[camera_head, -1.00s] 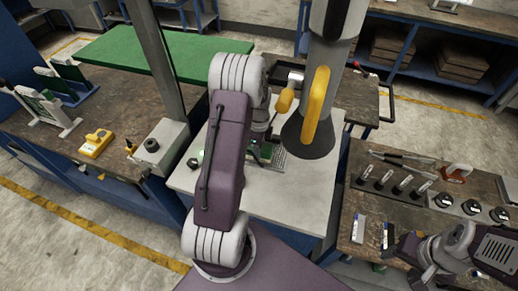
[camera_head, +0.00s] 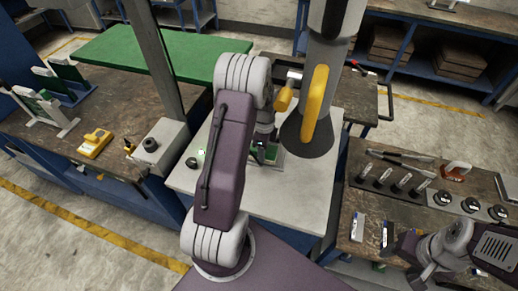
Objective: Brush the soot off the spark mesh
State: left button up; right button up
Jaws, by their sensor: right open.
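I cannot pick out the spark mesh, its soot or a brush for certain. A small green piece (camera_head: 271,153) lies on the pale table in the centre, partly covered by my left arm. My left arm bends over this table, and its grey wrist points down beside the green piece. Its fingers are too dark and hidden to read. My right gripper (camera_head: 408,249) is open at the lower right, low over the front of the right bench. Its fingers are small and dark in this view, and I see nothing held between them.
A grey post with a yellow handle (camera_head: 315,103) stands on the pale table (camera_head: 285,205). The right bench (camera_head: 350,198) carries several dark knobs and tools. A yellow device (camera_head: 94,143) and a grey box (camera_head: 160,143) are on the left bench.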

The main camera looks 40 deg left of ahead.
aim_at(272, 149)
pick_arm(q)
jog(key=shift+w+d, duration=0.1)
jog(key=shift+d, duration=0.15)
jog(key=shift+d, duration=0.1)
jog(key=shift+w+d, duration=0.25)
jog(key=shift+d, duration=0.3)
jog(key=shift+w+d, duration=0.2)
jog(key=shift+d, duration=0.3)
jog(key=shift+a, duration=0.1)
jog(key=shift+s+a+f, duration=0.1)
jog(key=shift+s+a, duration=0.2)
jog(key=shift+a, duration=0.25)
jog(key=shift+s+a, duration=0.25)
jog(key=shift+a, duration=0.3)
